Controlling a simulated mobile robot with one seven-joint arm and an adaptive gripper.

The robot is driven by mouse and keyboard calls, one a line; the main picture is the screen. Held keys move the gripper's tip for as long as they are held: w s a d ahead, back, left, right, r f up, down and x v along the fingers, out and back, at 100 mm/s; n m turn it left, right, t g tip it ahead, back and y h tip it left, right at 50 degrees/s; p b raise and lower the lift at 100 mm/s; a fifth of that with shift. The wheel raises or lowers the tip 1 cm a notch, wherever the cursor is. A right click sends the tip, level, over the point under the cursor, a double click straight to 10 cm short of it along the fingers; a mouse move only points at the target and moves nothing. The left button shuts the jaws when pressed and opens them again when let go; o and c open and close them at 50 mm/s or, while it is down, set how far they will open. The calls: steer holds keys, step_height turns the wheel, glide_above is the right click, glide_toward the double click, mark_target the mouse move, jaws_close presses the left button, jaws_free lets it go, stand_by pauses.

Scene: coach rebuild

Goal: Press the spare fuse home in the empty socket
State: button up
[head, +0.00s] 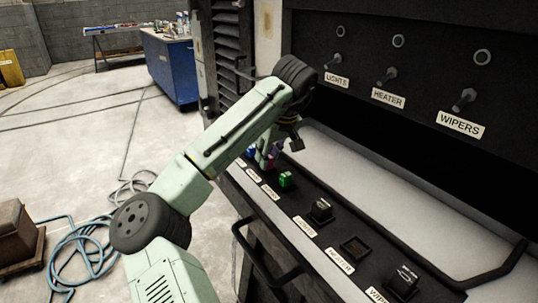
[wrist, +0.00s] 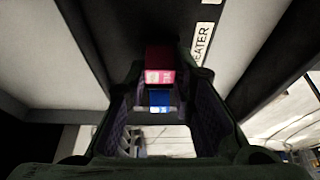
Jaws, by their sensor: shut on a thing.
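My gripper (head: 278,150) is over the far end of the black fuse ledge. It is shut on a red fuse (wrist: 160,66), which shows between its fingertips in the wrist view; in the head view the fuse is mostly hidden by the gripper. A blue fuse (head: 251,152) stands close by on the ledge, and a blue block (wrist: 159,98) shows below the red fuse in the wrist view. A green fuse (head: 286,180) stands nearer. The empty socket (head: 355,249) is a square black frame beside the HEATER label (head: 340,261), well away from my gripper.
Black fuses fill the sockets on either side, at the middle (head: 320,211) and front (head: 404,281) of the ledge. A black rail (head: 490,274) runs along the ledge. Switches (head: 466,99) stick out from the upright panel. A handle (head: 262,262) projects in front.

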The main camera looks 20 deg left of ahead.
steer(key=shift+f, duration=0.25)
steer(key=o, duration=0.9)
steer(key=shift+r, duration=0.1)
steer(key=shift+o, duration=0.3)
steer(key=o, duration=0.5)
steer(key=shift+c, duration=0.2)
steer(key=shift+r, duration=0.1)
steer(key=shift+r+p, duration=3.45)
steer(key=shift+p, duration=0.05)
